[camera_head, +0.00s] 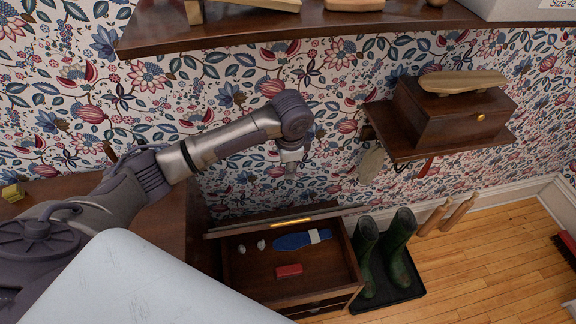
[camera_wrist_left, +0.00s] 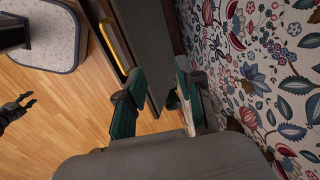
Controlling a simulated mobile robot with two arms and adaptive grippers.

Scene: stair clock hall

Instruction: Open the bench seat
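The bench seat lid (camera_head: 262,228) stands raised along the wall side of its compartment (camera_head: 318,287), seen nearly edge-on, with a brass strip (camera_head: 291,223) on its edge. The compartment's inside is exposed. In the left wrist view a dark panel (camera_wrist_left: 150,50) with a brass strip (camera_wrist_left: 114,46) lies just beyond the fingers. My left gripper (camera_head: 291,174) points down near the wall, above the lid in the picture. Its fingers (camera_wrist_left: 160,98) are apart with nothing clearly held; contact with the lid cannot be told. My right gripper (camera_wrist_left: 30,99) shows small in the left wrist view, jaws apart.
Inside the compartment lie a blue item (camera_head: 290,241), a red block (camera_head: 289,271) and two small pale objects. Green boots (camera_head: 399,250) stand on a black tray right of it. A wall shelf (camera_head: 440,148) holds a wooden box (camera_head: 450,112). Another shelf (camera_head: 290,30) runs above my arm.

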